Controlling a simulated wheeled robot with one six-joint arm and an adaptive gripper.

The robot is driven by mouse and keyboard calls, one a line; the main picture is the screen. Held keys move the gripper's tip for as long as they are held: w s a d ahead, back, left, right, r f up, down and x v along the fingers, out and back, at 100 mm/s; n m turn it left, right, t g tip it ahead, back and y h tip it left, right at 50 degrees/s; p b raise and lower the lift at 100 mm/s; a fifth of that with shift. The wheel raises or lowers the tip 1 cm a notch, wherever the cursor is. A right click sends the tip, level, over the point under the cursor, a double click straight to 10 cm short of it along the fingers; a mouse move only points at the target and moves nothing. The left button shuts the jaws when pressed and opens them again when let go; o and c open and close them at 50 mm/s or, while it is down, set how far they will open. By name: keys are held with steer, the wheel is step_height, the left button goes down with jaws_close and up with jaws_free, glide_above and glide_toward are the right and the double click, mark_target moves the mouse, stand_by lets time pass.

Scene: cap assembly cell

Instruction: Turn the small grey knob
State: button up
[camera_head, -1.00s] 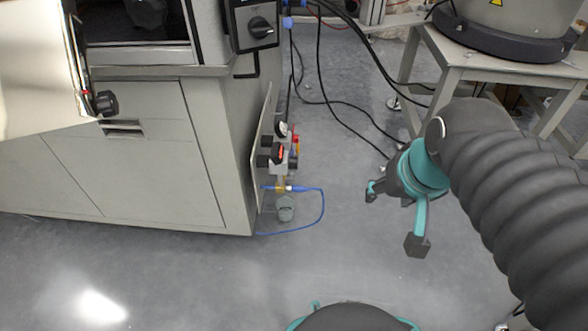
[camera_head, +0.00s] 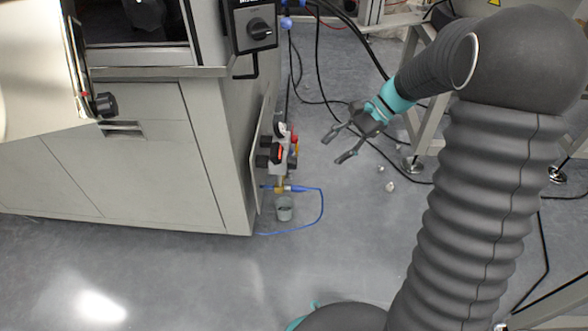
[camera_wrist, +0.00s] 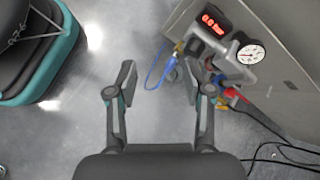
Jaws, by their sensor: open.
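A small air-regulator unit (camera_head: 282,155) is on the right side wall of the cabinet, with a red digital display and a round dial. It shows larger in the wrist view (camera_wrist: 222,52), at the upper right. Small dark knob-like parts (camera_head: 263,160) stick out from its left side; I cannot tell which part is the small grey knob. My gripper (camera_head: 337,147) is open and empty, to the right of the unit and apart from it, pointing toward it. In the wrist view my gripper (camera_wrist: 158,80) has its right finger just left of the unit, partly covering it.
A blue hose (camera_head: 322,205) loops out below the unit, beside a small grey cup (camera_head: 284,208). The cabinet (camera_head: 170,160) stands at left; a control box with a black rotary switch (camera_head: 259,28) is above. Black cables (camera_head: 320,75) hang behind. Floor between is clear.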

steer(key=w+f+m+y, duration=0.55)
steer(key=w+f, duration=0.45)
steer(key=f, duration=0.4)
steer(key=m+t+y, duration=0.3)
steer(key=m+y, duration=0.1)
steer(key=m, duration=0.2)
glide_toward(289, 175)
steer(key=w+a, duration=0.1)
steer(key=a, duration=0.7)
steer(key=shift+a+f+p, duration=0.35)
steer(key=shift+f, duration=0.15)
steer(key=shift+w, duration=0.15)
jaws_close()
